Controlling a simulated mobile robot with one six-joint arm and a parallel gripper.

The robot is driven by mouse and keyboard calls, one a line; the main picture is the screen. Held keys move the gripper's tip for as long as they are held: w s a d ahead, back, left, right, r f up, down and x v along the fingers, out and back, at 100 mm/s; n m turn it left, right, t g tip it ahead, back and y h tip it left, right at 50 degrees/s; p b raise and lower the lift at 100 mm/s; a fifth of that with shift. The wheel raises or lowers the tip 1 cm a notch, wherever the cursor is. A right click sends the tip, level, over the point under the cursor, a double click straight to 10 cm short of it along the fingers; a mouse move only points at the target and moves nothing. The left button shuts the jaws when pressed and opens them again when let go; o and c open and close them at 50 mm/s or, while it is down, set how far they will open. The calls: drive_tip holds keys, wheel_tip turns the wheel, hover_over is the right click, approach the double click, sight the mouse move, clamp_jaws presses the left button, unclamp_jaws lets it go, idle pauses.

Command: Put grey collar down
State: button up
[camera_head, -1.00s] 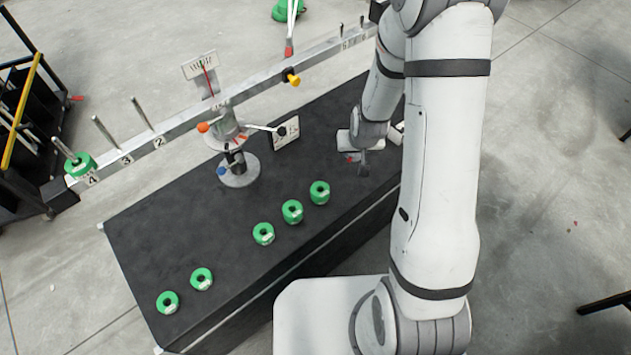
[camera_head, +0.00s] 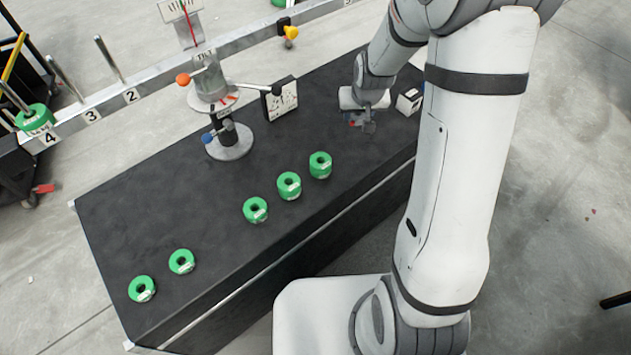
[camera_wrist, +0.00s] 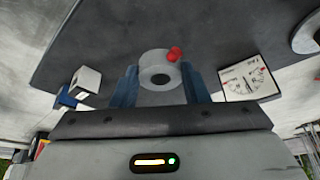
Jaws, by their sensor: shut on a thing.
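My gripper (camera_head: 362,124) is low over the right part of the dark bench top (camera_head: 190,215). In the wrist view its two blue fingers (camera_wrist: 160,82) are shut on a grey collar (camera_wrist: 152,60). The collar has a dark round hole facing the camera and a red knob at its upper right. In the head view the collar is small and mostly hidden by the gripper. I cannot tell whether it touches the bench.
Several green rings (camera_head: 289,185) lie along the bench's front side. A balance stand (camera_head: 229,140) with a long numbered beam (camera_head: 250,40) stands behind them. A dial box (camera_head: 281,100) is left of my gripper, a white cube (camera_head: 409,101) to its right.

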sight(351, 148)
drive_tip(key=b+x, duration=0.4)
drive_tip(key=b, duration=0.8)
drive_tip(key=shift+f, duration=0.3)
drive_tip(key=shift+b, duration=0.45)
wheel_tip(351, 148, down, 10)
drive_tip(key=shift+r+b, duration=0.15)
drive_tip(key=shift+b, duration=1.05)
drive_tip(key=o, duration=1.2)
